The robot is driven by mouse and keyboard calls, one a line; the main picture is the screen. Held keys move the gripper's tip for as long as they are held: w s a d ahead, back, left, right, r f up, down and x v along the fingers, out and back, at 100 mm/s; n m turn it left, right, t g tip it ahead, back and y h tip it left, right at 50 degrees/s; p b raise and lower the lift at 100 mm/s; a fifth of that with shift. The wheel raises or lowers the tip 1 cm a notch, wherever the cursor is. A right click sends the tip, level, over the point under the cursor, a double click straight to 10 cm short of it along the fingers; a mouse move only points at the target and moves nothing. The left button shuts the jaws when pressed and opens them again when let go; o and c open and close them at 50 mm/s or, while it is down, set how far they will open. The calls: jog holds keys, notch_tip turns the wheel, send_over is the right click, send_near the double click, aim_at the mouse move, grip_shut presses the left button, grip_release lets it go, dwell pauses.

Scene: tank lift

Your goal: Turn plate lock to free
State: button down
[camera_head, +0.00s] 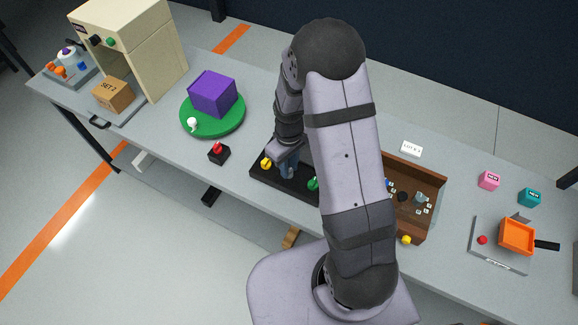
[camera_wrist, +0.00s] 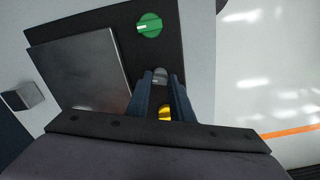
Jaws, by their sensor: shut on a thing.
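A black panel (camera_head: 262,174) lies near the table's front edge, partly behind my arm. It carries a yellow knob (camera_head: 266,162), a green knob (camera_head: 313,183) and a grey knob (camera_wrist: 160,76) between those two. My gripper (camera_head: 287,170) is down over the panel. In the wrist view its two dark fingers (camera_wrist: 160,84) are closed around the grey knob. The yellow knob (camera_wrist: 165,113) shows between the fingers, nearer the wrist, and the green knob (camera_wrist: 149,24) is clear of them. No lettering shows which knob is the plate lock.
A metal plate (camera_wrist: 85,70) lies beside the knobs. A green round plate (camera_head: 226,127) with a purple box (camera_head: 213,93) and a red-topped switch (camera_head: 218,152) stand to the left. A brown tray (camera_head: 425,185) is right of my arm.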

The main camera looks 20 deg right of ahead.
jog(key=n, duration=0.3)
jog(key=shift+n, duration=0.4)
dwell(0.3)
jog(key=c, duration=1.6)
grip_release()
jog(key=shift+o, duration=0.2)
jog(key=shift+r+b, duration=1.2)
jog(key=shift+r, duration=2.55)
